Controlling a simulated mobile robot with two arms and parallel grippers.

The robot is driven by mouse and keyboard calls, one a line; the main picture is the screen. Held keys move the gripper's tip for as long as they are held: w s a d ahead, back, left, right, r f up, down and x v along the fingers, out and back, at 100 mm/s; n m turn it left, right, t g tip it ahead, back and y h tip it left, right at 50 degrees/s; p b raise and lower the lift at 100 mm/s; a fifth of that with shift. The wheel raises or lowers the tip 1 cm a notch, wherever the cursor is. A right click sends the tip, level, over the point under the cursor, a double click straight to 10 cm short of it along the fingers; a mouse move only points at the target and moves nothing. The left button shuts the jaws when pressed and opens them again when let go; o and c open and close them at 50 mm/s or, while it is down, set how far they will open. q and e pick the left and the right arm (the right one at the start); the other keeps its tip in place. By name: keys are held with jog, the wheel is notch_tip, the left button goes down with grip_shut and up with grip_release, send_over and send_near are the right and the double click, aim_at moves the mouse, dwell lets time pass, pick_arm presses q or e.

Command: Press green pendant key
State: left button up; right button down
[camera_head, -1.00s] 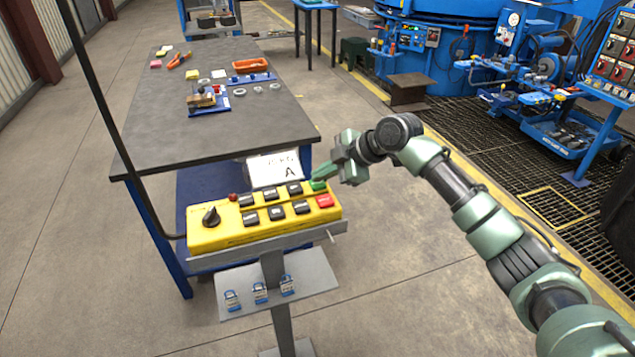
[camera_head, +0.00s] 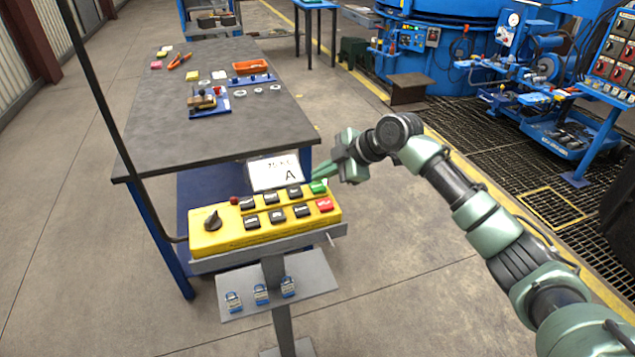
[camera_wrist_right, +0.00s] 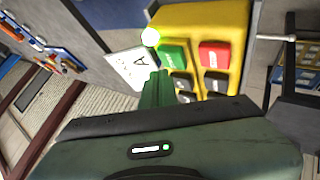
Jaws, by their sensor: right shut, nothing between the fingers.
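The yellow pendant box (camera_head: 225,238) stands on a grey post in front of the table. Its green key (camera_head: 319,187) is at the upper right corner, above a red key (camera_head: 325,205). My right gripper (camera_head: 318,178) is shut and empty, its fingertips just behind and above the green key. In the right wrist view the shut fingers (camera_wrist_right: 158,90) point at the green key (camera_wrist_right: 174,54) and overlap its near edge. I cannot tell whether they touch it. A bright greenish-white spot (camera_wrist_right: 150,37) shows beside the key. My left gripper is not in view.
A white card marked A (camera_head: 276,172) stands behind the box. Several black keys and a black knob (camera_head: 212,219) are on the box. The dark table (camera_head: 215,125) behind holds tools and an orange tray (camera_head: 250,67).

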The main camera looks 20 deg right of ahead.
aim_at(321, 187)
notch_tip(321, 187, up, 5)
jog(key=p, duration=0.4)
dwell(0.3)
